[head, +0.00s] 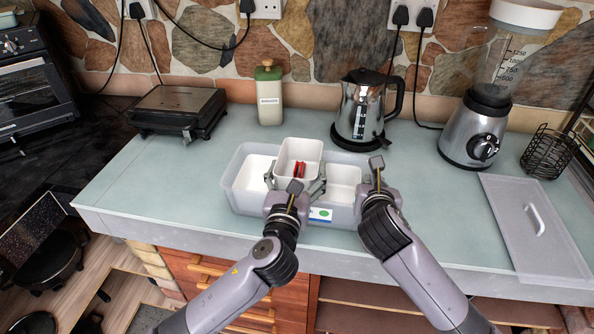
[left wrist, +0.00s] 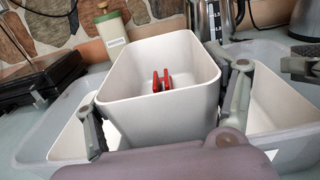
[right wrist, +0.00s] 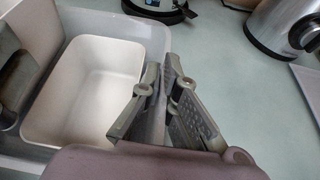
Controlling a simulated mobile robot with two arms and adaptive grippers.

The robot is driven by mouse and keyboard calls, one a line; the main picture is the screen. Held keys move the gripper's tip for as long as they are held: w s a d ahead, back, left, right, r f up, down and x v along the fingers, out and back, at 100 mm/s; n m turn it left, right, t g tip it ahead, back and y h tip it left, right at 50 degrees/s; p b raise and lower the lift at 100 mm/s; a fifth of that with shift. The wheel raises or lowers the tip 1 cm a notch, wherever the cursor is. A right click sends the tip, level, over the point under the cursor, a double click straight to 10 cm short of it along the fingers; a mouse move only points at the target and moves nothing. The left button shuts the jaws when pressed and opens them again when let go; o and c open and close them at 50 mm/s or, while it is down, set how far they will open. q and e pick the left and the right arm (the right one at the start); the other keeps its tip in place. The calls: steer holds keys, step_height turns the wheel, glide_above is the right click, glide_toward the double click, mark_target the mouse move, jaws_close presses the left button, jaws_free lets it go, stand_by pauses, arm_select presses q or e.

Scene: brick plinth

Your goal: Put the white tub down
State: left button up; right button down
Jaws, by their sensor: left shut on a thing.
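The white tub (head: 300,147) is held by my left gripper (head: 296,184), whose fingers press its two sides. In the left wrist view the tub (left wrist: 150,105) looks upright, with a small red object (left wrist: 161,80) inside. It is above the middle of a translucent bin (head: 234,172), between two other white tubs; whether its base touches anything is hidden. My right gripper (right wrist: 163,75) is at the bin's right side, its fingertips close together near the bin's wall. I cannot tell whether they grip the wall.
Another white tub (head: 257,172) sits in the bin at left, and one (head: 343,184) at right. A kettle (head: 358,112) and a green-topped canister (head: 269,98) stand behind. A black grill (head: 178,108) is at left. A blender (head: 471,130) and a flat lid (head: 530,225) are at right.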

arm_select(q)
steer(key=shift+s+f, duration=0.2)
steer(key=shift+f, duration=0.8)
arm_select(e)
steer(key=shift+s+a+r, duration=0.1)
steer(key=shift+r, duration=0.05)
arm_select(q)
steer(key=o, duration=0.9)
arm_select(e)
steer(key=shift+s, duration=0.1)
arm_select(q)
steer(key=shift+o, duration=1.1)
steer(key=shift+r, duration=0.4)
steer(key=shift+s, duration=0.35)
arm_select(e)
steer(key=shift+w+d+f, duration=0.2)
steer(key=shift+w, duration=0.05)
arm_select(q)
steer(key=s+a, duration=0.1)
steer(key=s, duration=0.9)
steer(key=shift+s+a+r, duration=0.25)
steer(key=shift+s+r, duration=0.15)
steer(key=shift+r, duration=0.05)
arm_select(e)
steer(key=c, duration=2.3)
jaws_free()
steer(key=shift+a, duration=0.1)
steer(key=o, duration=0.6)
